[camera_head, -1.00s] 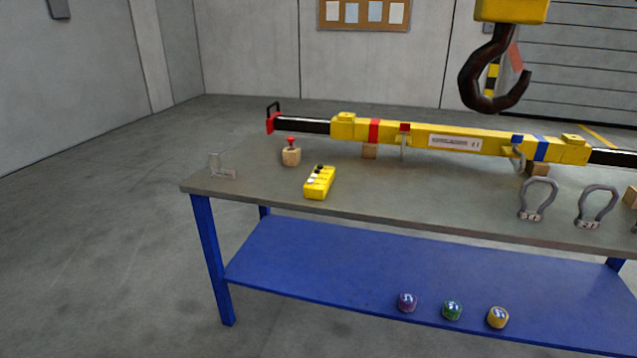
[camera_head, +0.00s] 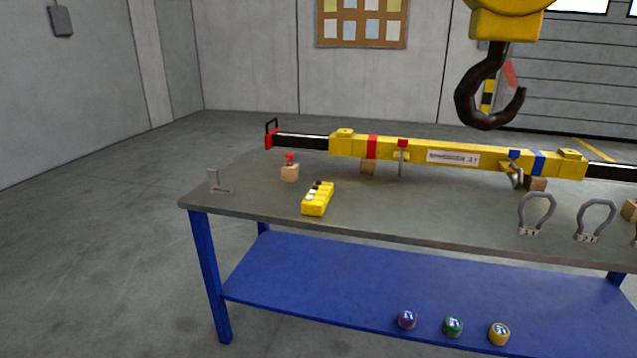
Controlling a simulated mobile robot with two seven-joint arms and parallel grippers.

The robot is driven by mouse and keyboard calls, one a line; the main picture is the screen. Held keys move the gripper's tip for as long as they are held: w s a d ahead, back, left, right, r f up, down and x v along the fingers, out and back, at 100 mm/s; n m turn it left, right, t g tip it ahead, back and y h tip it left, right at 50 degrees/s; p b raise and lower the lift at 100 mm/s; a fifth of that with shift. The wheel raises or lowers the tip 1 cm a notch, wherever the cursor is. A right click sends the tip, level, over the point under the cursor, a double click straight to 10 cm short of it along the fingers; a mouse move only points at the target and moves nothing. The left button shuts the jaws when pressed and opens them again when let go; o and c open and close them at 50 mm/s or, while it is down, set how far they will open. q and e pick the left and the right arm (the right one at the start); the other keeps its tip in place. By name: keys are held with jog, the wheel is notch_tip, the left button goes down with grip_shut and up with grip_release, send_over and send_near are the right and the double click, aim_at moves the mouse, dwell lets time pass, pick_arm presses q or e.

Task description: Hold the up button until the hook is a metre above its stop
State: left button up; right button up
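A yellow control pendant (camera_head: 318,199) with a row of dark and white buttons lies on the left part of the workbench. A dark crane hook (camera_head: 488,92) hangs from a yellow block (camera_head: 506,24) at the upper right, in front of the garage door. In the picture its tip is a little above the yellow lifting beam; its true height is hard to tell. Neither of my grippers is in view, and nothing is touching the pendant.
The bench top (camera_head: 260,208) carries the yellow lifting beam (camera_head: 450,156) on wooden blocks, a red-topped wooden block (camera_head: 290,170), a small clear stand (camera_head: 217,183) and grey shackles (camera_head: 536,214). Coloured round pieces (camera_head: 453,326) sit on the blue lower shelf (camera_head: 320,275). Floor at left is clear.

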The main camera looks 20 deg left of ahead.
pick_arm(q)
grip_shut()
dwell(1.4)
